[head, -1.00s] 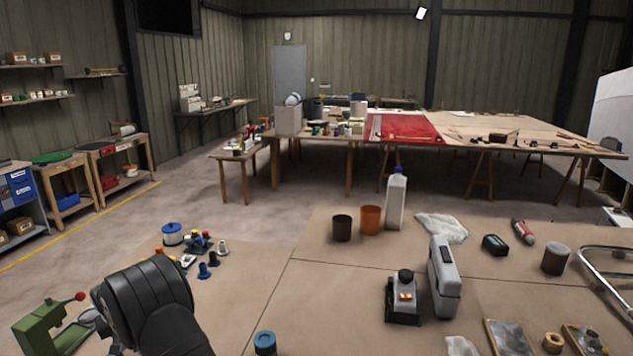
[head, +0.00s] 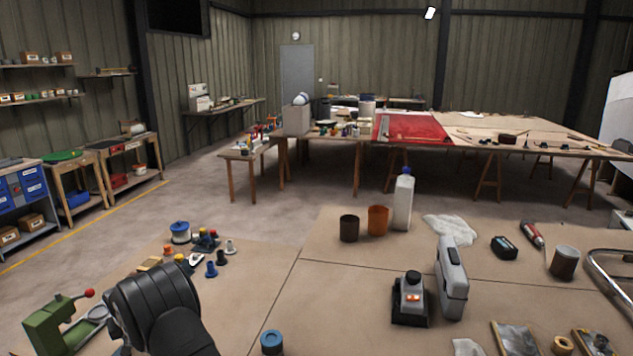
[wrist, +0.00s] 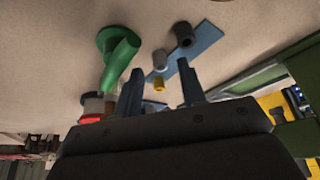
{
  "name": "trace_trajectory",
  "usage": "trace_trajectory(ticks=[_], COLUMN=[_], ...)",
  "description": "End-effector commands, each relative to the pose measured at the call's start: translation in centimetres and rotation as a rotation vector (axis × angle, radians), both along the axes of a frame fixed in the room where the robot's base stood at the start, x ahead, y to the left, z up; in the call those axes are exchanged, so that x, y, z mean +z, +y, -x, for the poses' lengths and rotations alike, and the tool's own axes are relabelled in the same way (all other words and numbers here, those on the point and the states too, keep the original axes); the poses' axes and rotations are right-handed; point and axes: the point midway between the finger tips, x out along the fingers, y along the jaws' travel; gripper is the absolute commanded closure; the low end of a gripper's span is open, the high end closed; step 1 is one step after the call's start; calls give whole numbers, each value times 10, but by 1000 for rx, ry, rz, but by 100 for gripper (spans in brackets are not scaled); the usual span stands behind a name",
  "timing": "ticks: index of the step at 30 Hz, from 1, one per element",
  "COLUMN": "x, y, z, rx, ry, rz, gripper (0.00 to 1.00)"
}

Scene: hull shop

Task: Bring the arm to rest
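My arm's dark rounded link shows at the lower left in the head view, over the near bench (head: 255,275). My gripper's end is out of sight there. In the wrist view, the two dark blue-grey fingers of my gripper (wrist: 160,90) stand apart with a clear gap. Nothing is seen held between them. Beyond the fingertips are a green funnel-like piece (wrist: 118,58) and a blue strip (wrist: 206,42).
A green hand press (head: 50,325) stands left of my arm. The bench middle is bare. Cups, a bottle (head: 403,200) and tools stand farther right.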

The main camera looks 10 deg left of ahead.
Motion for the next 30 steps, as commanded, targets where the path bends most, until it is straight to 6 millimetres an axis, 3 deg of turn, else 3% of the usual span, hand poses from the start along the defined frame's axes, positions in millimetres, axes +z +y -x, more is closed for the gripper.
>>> trace_trajectory(ticks=[3, 10, 30], x=[-20, 29, 97], y=[5, 5, -102], z=[-5, -5, -58], rx=[0, -1, -3], ry=[1, -2, -1], rz=[1, -2, -2], gripper=[63, 63, 63])
